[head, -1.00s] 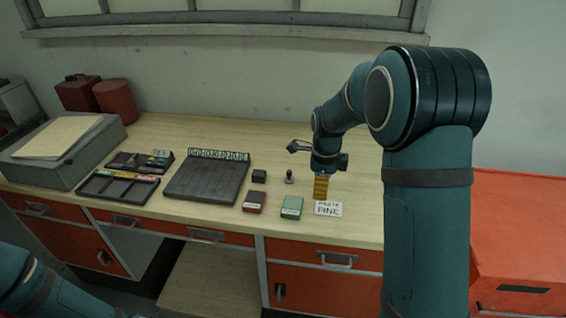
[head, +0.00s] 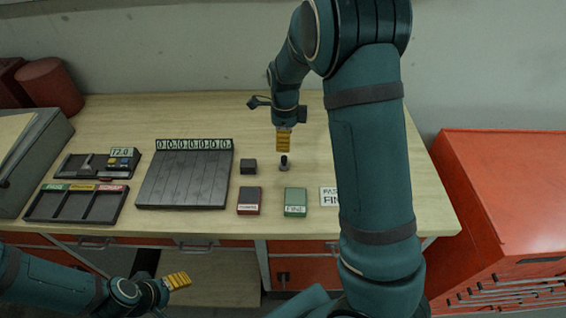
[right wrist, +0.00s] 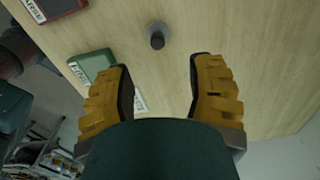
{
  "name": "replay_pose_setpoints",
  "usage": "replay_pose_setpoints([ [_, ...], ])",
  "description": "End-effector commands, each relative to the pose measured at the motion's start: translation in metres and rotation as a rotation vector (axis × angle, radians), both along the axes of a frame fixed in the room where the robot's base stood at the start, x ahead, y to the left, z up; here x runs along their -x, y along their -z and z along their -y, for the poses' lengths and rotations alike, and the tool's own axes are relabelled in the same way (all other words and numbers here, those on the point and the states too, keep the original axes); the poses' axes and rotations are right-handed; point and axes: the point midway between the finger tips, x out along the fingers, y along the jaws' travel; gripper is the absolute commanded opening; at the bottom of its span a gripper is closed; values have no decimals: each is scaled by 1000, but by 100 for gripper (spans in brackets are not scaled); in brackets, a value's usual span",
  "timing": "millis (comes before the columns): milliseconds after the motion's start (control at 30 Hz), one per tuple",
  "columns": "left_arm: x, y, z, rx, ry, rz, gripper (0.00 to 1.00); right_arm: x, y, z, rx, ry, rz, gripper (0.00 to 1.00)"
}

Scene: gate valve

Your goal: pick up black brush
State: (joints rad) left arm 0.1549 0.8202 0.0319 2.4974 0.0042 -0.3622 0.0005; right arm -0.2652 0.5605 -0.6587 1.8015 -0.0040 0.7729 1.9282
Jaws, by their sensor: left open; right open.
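A small upright dark knob (head: 284,161) on a grey round base stands on the workbench; it may be the black brush, but it is too small to be sure. It also shows in the right wrist view as a dark stem (right wrist: 157,40), centred ahead of the fingertips. My right gripper (head: 283,140) is behind and above it in the head view, pointing down. In the right wrist view its yellow fingers (right wrist: 160,78) are spread with nothing between them. My left gripper (head: 179,281) is open and empty at the lower left, off the bench front.
A dark block (head: 248,167), a red box (head: 248,200) and a green box (head: 295,202) stand nearby. A paste card (head: 328,197) is partly behind my right arm. A dark ribbed plate (head: 186,178) and trays lie left. The bench behind is clear.

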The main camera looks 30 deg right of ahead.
Motion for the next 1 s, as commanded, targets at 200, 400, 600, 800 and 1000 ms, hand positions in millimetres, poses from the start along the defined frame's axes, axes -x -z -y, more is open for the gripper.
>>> replay_pose_setpoints([
  [200, -1, 3, 0, -1, 0, 1, 64, 1, 30, 0, 0, 0, -2, 55],
  [400, -1, 4, 0, -1, 0, 1, 64, 2, 43, 0, 0, 1, -2, 55],
  [600, -1, 5, 0, -1, 0, 1, 64, 6, 72, -1, 0, 0, -4, 55],
  [800, -1, 6, 0, -1, 0, 1, 64, 5, 86, -1, 1, 0, -1, 55],
  [1000, -1, 6, 0, -1, 0, 1, 64, 5, 86, -1, 1, 0, 1, 55],
])
